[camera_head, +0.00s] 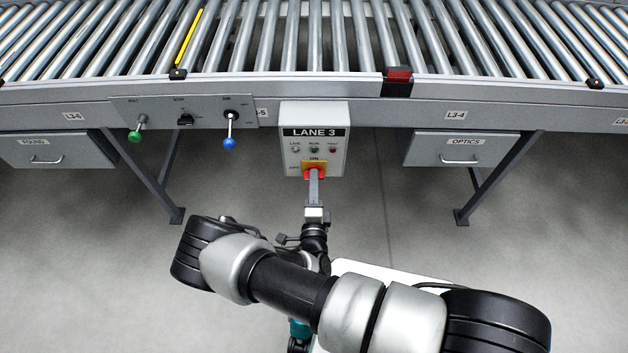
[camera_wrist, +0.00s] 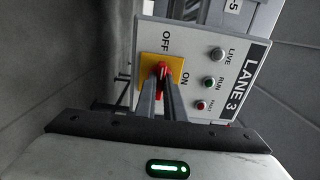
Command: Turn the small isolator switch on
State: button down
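The small isolator switch is a red handle (camera_wrist: 161,70) on a yellow plate, on the front of the LANE 3 box. In the wrist view, which is turned sideways, the handle lies in line with the OFF mark; ON is a quarter turn away. In the head view the red and yellow switch (camera_head: 314,171) shows above my fingertips, partly covered by them. My gripper (camera_wrist: 162,84) has one finger on each side of the handle, with red filling the narrow gap between the tips. It looks shut on the handle; the exact contact is partly hidden.
The grey LANE 3 box (camera_head: 335,150) hangs under a roller conveyor (camera_head: 330,88). A panel with green, black and blue controls (camera_head: 160,116) is to its left. Drawers marked FOUND (camera_head: 75,150) and OPTICS (camera_head: 440,149) flank it. Floor below is clear.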

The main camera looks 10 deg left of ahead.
jog(key=shift+m, duration=0.3)
jog(key=shift+s+m+p, duration=0.1)
jog(key=shift+m+p, duration=2.7)
jog(key=shift+m, duration=5.8)
jog(key=c, duration=1.8)
grip_release()
jog(key=shift+c, duration=0.2)
